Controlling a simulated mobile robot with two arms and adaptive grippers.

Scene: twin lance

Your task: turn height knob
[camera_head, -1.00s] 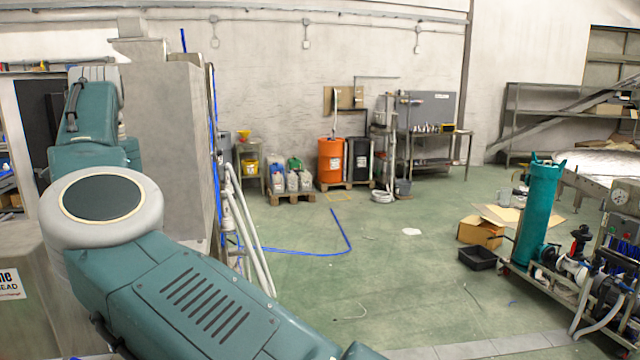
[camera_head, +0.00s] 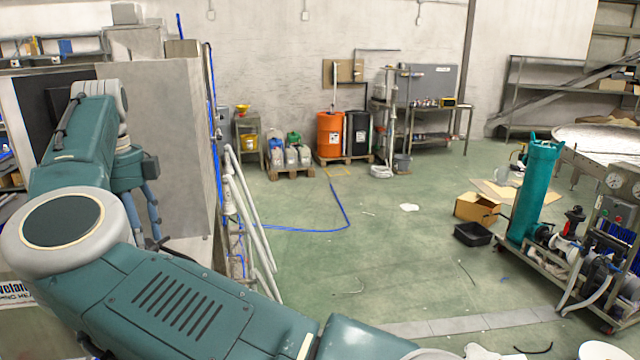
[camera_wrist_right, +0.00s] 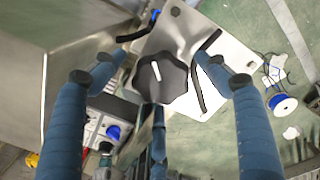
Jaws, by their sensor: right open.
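A black lobed knob (camera_wrist_right: 162,78) with a white pointer mark sits on a pale metal plate (camera_wrist_right: 222,45) in the right wrist view. My right gripper (camera_wrist_right: 166,66) is open, its blue fingers spread on both sides of the knob. Gaps show between the side fingers and the knob; I cannot tell how far above it they are. The knob does not show in the head view.
In the wrist view, a large metal surface (camera_wrist_right: 30,60) stands left, with a control panel (camera_wrist_right: 105,125) below. A blue-and-white spool (camera_wrist_right: 284,104) lies on the green floor at right. In the head view, the grey cabinet (camera_head: 178,130) stands close; a wheeled pump unit (camera_head: 580,250) stands right.

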